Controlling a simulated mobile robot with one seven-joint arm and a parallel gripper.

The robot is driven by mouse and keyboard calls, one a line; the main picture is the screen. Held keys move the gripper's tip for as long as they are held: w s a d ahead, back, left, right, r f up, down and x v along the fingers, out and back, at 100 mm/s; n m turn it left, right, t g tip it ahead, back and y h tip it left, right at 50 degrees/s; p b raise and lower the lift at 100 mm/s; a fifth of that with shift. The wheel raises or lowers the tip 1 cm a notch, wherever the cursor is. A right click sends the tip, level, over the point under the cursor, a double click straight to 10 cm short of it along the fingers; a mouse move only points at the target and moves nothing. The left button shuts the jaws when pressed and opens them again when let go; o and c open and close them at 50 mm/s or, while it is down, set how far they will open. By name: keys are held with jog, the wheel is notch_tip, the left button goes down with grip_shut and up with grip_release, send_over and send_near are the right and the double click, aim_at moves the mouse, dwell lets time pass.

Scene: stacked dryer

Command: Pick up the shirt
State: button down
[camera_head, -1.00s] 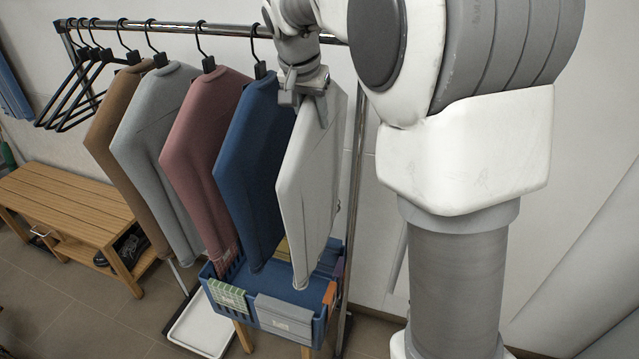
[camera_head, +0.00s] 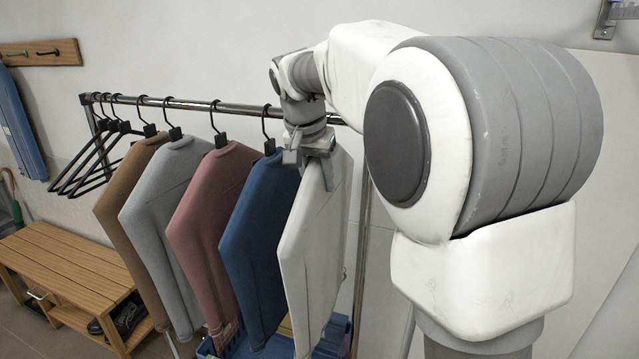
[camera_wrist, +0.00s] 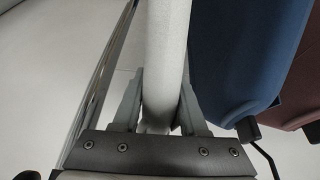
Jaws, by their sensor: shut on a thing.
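A white shirt (camera_head: 308,245) hangs at the right end of the row of garments, in front of the clothes rail. My gripper (camera_head: 325,168) is at its top edge, shut on it. In the wrist view the two fingers of my gripper (camera_wrist: 160,97) stand on either side of the white shirt (camera_wrist: 166,50), seen edge-on. The shirt's hanger is hidden behind my gripper, so I cannot tell whether the shirt still hangs from the rail. Its lower end reaches the bottom edge of the head view.
A blue shirt (camera_head: 260,250) hangs close to the left, then pink (camera_head: 207,225), grey (camera_head: 160,200) and brown (camera_head: 118,195) ones. The metal rail (camera_head: 235,106) runs behind my gripper. A blue basket (camera_head: 338,332) is below; a wooden bench (camera_head: 70,268) stands left.

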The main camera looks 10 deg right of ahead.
jog(key=b, duration=0.3)
send_near(284, 244)
jog(key=x, duration=0.5)
